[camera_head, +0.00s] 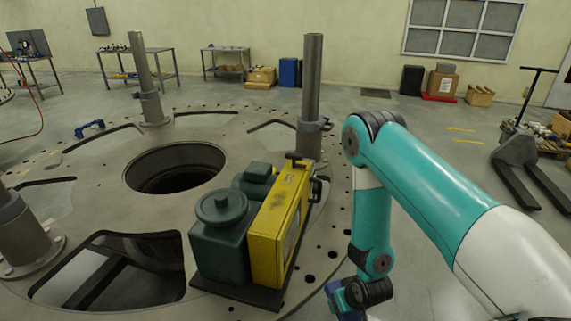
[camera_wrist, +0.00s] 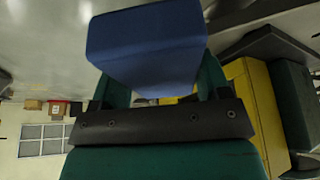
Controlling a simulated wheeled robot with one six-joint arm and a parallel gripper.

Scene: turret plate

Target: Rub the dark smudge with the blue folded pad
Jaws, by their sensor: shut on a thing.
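My gripper (camera_head: 352,291) is low at the bottom of the head view, right of the yellow case and beside the turret plate (camera_head: 322,262). It is shut on the blue folded pad (camera_wrist: 148,45), which fills the upper middle of the wrist view between the green fingers. Part of the blue pad (camera_head: 347,304) also shows at the bottom edge of the head view. The pad appears apart from the plate and the case. A faint dark mark (camera_head: 289,178) shows on top of the yellow case; I cannot tell for sure whether it is the smudge.
The yellow case (camera_head: 266,243) and a dark green unit (camera_head: 220,250) stand together on the plate. A grey post (camera_head: 312,85) rises behind them. The plate has a large round hole (camera_head: 174,170) and cut-outs. A blue handle-like object (camera_head: 89,128) lies far left. A pallet jack (camera_head: 520,160) stands right.

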